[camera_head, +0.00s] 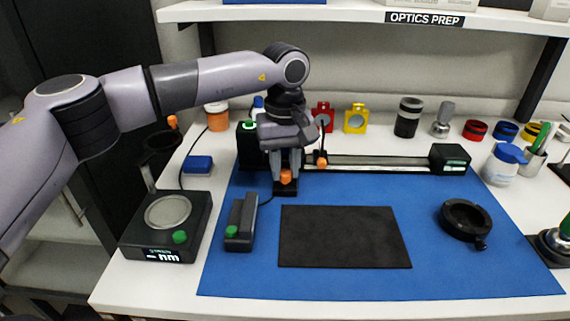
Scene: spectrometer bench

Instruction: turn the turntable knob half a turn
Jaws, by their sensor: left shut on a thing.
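My left gripper (286,178) points down at the left part of the rail, its fingers shut around a small orange knob (286,176). The knob sits low, just above a small black base (284,190) at the back edge of the blue mat. The gripper and wrist hide most of what the knob belongs to, so I cannot tell the turntable's full shape or the knob's angle. Another orange knob (322,161) shows on a dark post just right of the gripper. My right gripper is not in view.
A black rail (380,165) runs right from the gripper to a black end block (450,159). On the blue mat (330,284) lie a black pad (345,236), a black ring (465,219) and a grey-black device (241,222). A readout box (166,226) stands at left.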

